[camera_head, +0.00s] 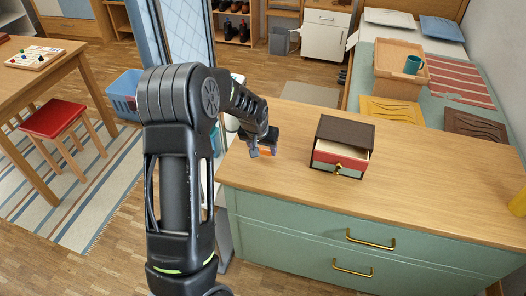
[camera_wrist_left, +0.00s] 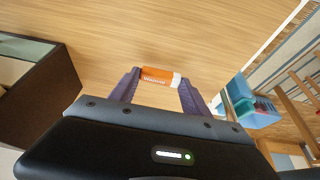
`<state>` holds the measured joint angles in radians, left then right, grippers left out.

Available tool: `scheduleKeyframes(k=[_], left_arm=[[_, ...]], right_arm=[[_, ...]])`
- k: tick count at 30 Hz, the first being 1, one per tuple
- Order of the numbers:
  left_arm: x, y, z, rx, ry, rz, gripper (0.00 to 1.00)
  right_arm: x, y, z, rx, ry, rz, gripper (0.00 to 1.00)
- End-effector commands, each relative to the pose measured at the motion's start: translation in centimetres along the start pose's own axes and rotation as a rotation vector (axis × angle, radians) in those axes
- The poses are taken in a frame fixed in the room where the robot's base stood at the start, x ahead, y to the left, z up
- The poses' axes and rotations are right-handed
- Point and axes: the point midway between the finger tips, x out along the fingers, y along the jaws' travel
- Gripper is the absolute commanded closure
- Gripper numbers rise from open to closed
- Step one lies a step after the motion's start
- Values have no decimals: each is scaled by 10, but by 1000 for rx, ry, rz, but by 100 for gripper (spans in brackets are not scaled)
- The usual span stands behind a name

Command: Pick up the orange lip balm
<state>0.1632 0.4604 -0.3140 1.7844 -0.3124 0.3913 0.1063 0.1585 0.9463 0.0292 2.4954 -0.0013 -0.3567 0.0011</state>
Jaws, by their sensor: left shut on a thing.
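The orange lip balm (camera_wrist_left: 160,77), with a white end, lies crosswise between the two fingertips of my left gripper (camera_wrist_left: 157,84) in the left wrist view. The gripper is shut on it, with a finger at each end. In the head view my left gripper (camera_head: 262,151) is over the left part of the wooden dresser top (camera_head: 440,180). Only a small bit of orange shows near the fingers there. I cannot tell whether the lip balm touches the wood. My right gripper is not in view.
A small dark box with an open drawer (camera_head: 340,160) stands on the dresser right of my gripper. The dresser top further right is mostly clear. A bed with a wooden crate (camera_head: 398,88) is behind. A blue basket (camera_head: 124,96) and red stool (camera_head: 54,120) stand left.

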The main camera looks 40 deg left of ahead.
Motion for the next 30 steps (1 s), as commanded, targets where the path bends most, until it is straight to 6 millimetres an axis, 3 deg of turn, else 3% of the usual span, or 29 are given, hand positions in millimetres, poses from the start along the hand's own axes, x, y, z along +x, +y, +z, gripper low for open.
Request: scheduleKeyframes(k=[9,13,30], left_arm=[[-56,0,-24,0,6,1,82],[-72,0,-31,0,4,1,82],[-78,0,-32,0,1,0,82]], right_arm=[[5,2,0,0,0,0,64],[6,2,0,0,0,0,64],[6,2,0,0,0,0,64]])
